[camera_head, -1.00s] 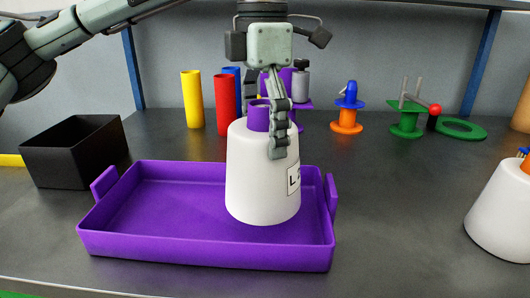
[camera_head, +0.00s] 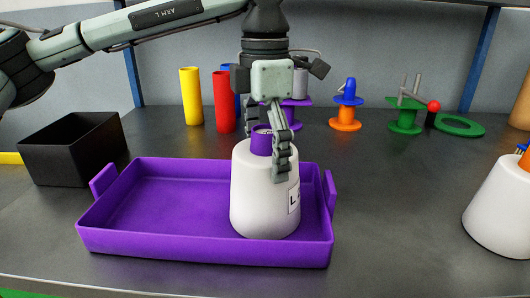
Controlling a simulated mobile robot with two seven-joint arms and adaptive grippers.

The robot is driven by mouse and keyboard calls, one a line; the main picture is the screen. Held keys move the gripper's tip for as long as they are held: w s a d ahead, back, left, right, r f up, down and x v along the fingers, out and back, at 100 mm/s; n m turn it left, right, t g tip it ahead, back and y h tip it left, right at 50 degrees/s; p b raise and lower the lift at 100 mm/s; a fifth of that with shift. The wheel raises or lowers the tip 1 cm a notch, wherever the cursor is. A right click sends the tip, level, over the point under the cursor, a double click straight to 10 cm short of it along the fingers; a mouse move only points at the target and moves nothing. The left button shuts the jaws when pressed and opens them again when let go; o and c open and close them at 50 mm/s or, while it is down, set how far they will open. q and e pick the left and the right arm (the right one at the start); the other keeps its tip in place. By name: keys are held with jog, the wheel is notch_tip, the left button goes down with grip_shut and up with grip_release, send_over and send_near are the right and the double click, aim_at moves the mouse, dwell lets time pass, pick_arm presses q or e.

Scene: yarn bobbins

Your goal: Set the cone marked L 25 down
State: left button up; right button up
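The white cone (camera_head: 258,200) has a purple core (camera_head: 262,143) at its top and a label on its right side; only "L" reads clearly, the rest turns out of sight. It is upright over the right part of the purple tray (camera_head: 205,248). Its base is inside the tray's outline, just behind the front wall; I cannot tell for sure whether it touches the floor. My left gripper (camera_head: 266,142) is above it, shut on the cone's upper part, one finger in front on the right, the other mostly hidden behind. My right gripper is not in view.
A black bin (camera_head: 75,160) stands left of the tray. Yellow (camera_head: 191,97) and red (camera_head: 224,103) tubes stand behind it. Orange (camera_head: 345,122) and green (camera_head: 405,122) stands are at the back right. Another white cone (camera_head: 500,215) is at the right edge. The table between is clear.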

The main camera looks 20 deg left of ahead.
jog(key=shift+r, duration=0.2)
pick_arm(q)
jog(key=shift+r, duration=0.1)
jog(key=shift+r, duration=0.15)
notch_tip(320, 180, up, 2)
jog(key=shift+r, duration=0.15)
notch_tip(320, 180, up, 8)
jog(key=shift+r, duration=0.8)
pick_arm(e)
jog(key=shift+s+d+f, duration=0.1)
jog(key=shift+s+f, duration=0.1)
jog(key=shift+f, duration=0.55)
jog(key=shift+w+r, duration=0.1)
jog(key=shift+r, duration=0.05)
